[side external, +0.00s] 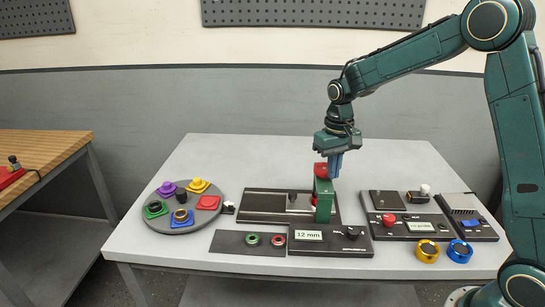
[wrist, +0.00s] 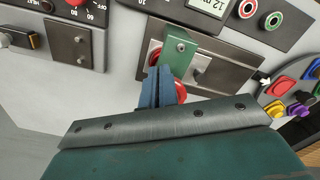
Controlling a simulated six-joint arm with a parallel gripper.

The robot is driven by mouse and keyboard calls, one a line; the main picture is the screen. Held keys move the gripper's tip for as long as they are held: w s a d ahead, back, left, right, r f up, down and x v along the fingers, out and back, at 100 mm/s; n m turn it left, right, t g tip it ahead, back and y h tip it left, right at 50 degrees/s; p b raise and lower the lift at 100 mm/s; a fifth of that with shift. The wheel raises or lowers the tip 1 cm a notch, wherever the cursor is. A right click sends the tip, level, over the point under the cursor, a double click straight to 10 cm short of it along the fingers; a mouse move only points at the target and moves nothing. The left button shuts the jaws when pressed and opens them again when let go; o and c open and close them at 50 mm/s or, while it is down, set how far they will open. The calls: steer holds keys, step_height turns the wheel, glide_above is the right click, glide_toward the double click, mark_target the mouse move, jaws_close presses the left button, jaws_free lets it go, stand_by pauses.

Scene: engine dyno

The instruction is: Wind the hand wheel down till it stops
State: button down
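A red hand wheel (side external: 321,170) sits on top of a green upright post (side external: 324,201) at the middle of the table. In the wrist view the red wheel (wrist: 181,93) is mostly hidden behind my blue fingers, and the green post (wrist: 180,50) shows beyond it. My gripper (side external: 336,165) points down at the wheel's right side, its fingers close to or touching the rim. In the wrist view my gripper (wrist: 157,88) shows its fingers close together; whether they hold part of the wheel is hidden. A display (side external: 308,235) in front of the post appears to read 12 mm.
A round grey tray (side external: 214,212) with coloured pieces stands at the left. A dark panel with green and red rings (side external: 252,239) lies in front. Control boxes (side external: 405,226) and yellow (side external: 428,251) and blue (side external: 460,251) rings stand at the right. The table's back is clear.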

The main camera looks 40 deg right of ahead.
steer(key=shift+s+a+r, duration=0.1)
steer(key=shift+s+a, duration=0.05)
steer(key=shift+s, duration=0.05)
stand_by(0.6)
steer(key=shift+r, duration=0.1)
steer(key=shift+r, duration=2.85)
steer(key=shift+d+r, duration=0.2)
steer(key=shift+r, duration=0.25)
steer(key=shift+f, duration=0.2)
step_height(320, 180, down, 7)
steer(key=shift+r, duration=0.2)
